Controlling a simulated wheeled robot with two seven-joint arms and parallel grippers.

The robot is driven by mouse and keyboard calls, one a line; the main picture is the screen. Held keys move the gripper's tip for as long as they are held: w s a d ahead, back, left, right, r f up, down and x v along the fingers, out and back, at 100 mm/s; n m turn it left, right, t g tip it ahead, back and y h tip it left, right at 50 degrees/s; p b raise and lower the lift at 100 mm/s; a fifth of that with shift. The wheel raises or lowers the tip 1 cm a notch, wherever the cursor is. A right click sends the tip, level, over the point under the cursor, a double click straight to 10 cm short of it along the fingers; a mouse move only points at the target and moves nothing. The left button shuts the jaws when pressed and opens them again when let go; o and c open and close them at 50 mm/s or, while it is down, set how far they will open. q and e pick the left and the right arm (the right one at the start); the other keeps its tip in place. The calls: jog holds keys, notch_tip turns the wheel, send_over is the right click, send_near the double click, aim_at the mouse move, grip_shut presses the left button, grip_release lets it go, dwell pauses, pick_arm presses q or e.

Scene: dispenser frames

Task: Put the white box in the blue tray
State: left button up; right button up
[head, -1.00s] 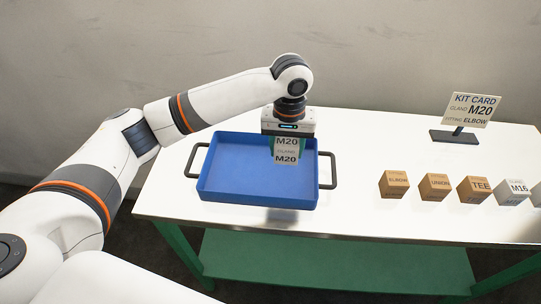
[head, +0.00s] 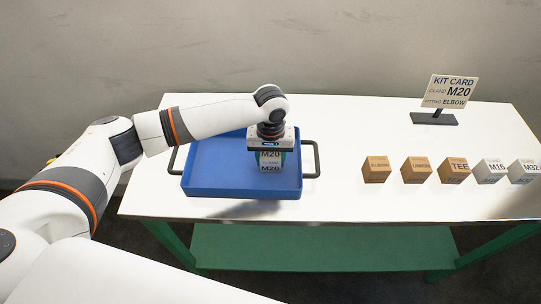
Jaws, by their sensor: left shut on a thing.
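The white box (head: 270,163), with M20 printed on it, is held in my left gripper (head: 270,152). The gripper is shut on it and points down over the right part of the blue tray (head: 215,191). The box is inside the tray's outline as seen from here; I cannot tell whether it touches the tray floor. The tray is otherwise empty and has dark handles at its left and right ends. My right gripper is not in view.
To the right on the white table (head: 330,200) stand brown boxes, among them ELBOW (head: 376,170) and TEE (head: 453,171), and white M16 (head: 489,172) and M32 (head: 523,171) boxes. A kit card (head: 449,92) reading M20 and ELBOW stands behind them. The table between tray and boxes is clear.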

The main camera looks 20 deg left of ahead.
pick_arm(q)
jog(key=o, duration=0.9)
jog(key=shift+f, duration=0.1)
jog(key=shift+o, duration=0.5)
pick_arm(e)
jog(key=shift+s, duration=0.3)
pick_arm(q)
notch_tip(320, 180, up, 12)
jog(key=shift+r+b, duration=0.15)
jog(key=shift+b, duration=0.85)
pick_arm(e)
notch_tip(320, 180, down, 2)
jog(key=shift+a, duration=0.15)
pick_arm(q)
jog(key=shift+s, duration=0.1)
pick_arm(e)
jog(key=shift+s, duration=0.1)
